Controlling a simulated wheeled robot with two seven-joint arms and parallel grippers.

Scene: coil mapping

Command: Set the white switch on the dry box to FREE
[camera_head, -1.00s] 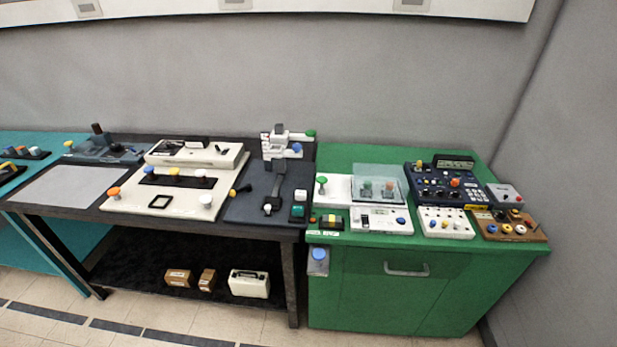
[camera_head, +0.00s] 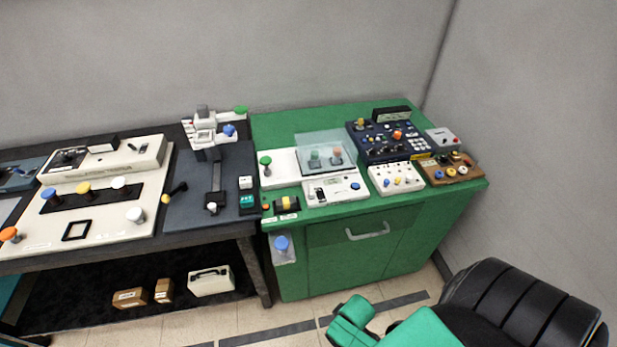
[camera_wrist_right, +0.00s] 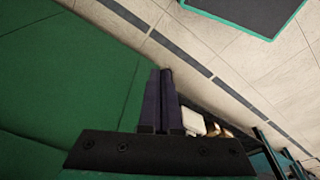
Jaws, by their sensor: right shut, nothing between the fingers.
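Several control boxes stand on the green cabinet (camera_head: 340,255) in the head view, but their labels are too small to read, so I cannot tell which is the dry box. A white box with a clear cover (camera_head: 282,168) and a flat white panel with a blue knob (camera_head: 335,188) are near its left side. A small unit with a white rocker switch (camera_head: 246,183) above a green one stands at the dark table's right edge. My right gripper (camera_wrist_right: 161,72) is shut and empty in the right wrist view, beside a green surface. My left gripper is not in view.
My right arm fills the lower right of the head view, in front of the cabinet. A small white box with several coloured knobs (camera_head: 396,178), a dark blue console (camera_head: 390,138) and a brown knob board (camera_head: 448,168) crowd the right. A white case (camera_head: 211,280) lies on the lower shelf.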

